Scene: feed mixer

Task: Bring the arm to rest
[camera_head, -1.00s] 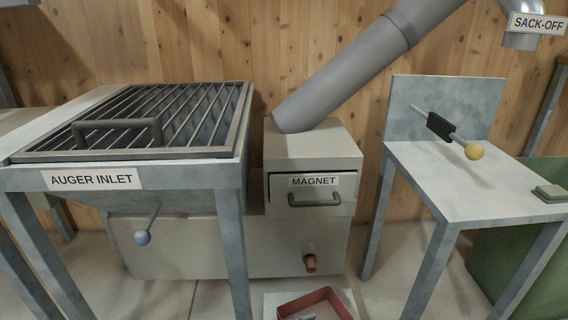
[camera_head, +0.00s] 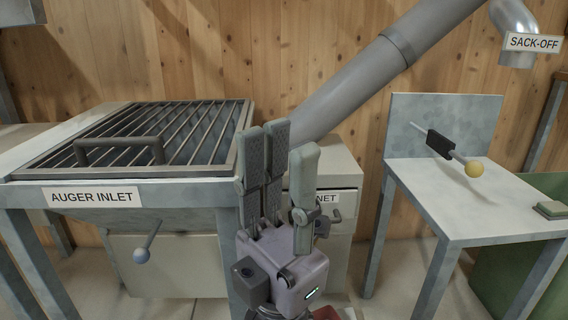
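My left gripper (camera_head: 284,143) stands in the lower middle of the head view with its fingers pointing up. Two dark grey fingers are on its left and one paler finger is on its right, with a gap between them. Nothing shows between the fingers, so it is open and empty. It is in front of the magnet housing (camera_head: 340,165) and hides much of its drawer and label. My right gripper is not in view.
The auger inlet (camera_head: 190,165) with its barred grate and handle is at left, its ball-ended lever (camera_head: 141,255) below. A grey pipe (camera_head: 350,85) slopes up right. A small table (camera_head: 440,195) with a yellow-knobbed lever (camera_head: 473,169) is at right.

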